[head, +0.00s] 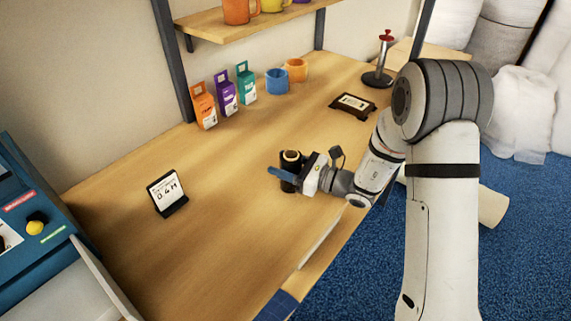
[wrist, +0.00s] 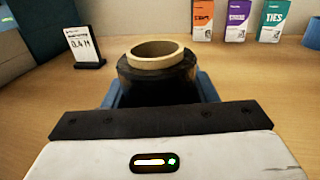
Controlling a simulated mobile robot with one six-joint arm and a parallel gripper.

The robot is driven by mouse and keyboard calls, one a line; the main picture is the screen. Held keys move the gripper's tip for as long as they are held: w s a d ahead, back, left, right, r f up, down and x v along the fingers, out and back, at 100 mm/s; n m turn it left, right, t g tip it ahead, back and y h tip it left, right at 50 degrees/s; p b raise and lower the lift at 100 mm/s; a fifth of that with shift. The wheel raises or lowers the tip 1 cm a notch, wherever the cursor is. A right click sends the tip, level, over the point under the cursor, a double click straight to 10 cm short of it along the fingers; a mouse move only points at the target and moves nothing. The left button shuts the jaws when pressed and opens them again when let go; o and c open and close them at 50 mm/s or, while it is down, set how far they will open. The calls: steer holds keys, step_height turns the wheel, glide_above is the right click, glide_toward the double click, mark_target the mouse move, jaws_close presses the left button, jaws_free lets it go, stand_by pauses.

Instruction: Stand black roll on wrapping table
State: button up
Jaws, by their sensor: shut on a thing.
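The black roll (head: 290,168) stands upright at the wrapping table (head: 215,205), near the table's right edge in the head view. In the wrist view the black roll (wrist: 158,75) shows its pale cardboard core on top. My gripper (head: 285,180) is shut around the roll, with a blue finger on either side. The wrist view shows my gripper (wrist: 160,92) with the roll between its fingers. The roll's base is hidden in the wrist view, and I cannot tell whether it touches the table top.
A small sign (head: 167,192) stands at the left on the table. Several cartons, including an orange one (head: 203,106), and two mugs (head: 277,81) line the back. A dark-framed card (head: 353,106) and a red-topped stand (head: 380,65) are at the far right. The table's middle is clear.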

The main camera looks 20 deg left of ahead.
steer(key=shift+f, duration=0.15)
steer(key=o, duration=1.1)
steer(key=shift+o, duration=0.2)
